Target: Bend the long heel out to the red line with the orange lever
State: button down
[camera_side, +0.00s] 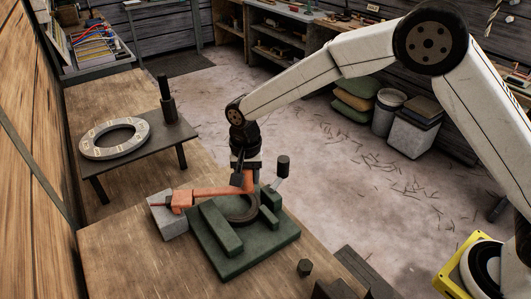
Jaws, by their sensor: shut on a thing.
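The orange lever (212,192) lies across the picture above the green fixture (272,248), with its thick left end over a pale grey block (170,222). My gripper (244,180) points down and is shut on the lever's upright right end. A dark curved piece (240,210), which looks like the horseshoe, sits in the green fixture just below the gripper. Its heels are partly hidden by the lever and the fixture's blocks. I cannot make out the red line. Whether the lever touches the shoe is unclear.
A black-knobbed handle (283,166) rises at the fixture's right. A dark low stand (150,154) behind holds a marked grey ring (115,138) and a black post (167,105). Bare bench (130,270) is at front left.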

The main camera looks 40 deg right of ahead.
jog(key=shift+s+a, duration=0.15)
jog(key=shift+s, duration=0.05)
jog(key=shift+c, duration=1.3)
grip_release()
jog(key=shift+r, duration=3.95)
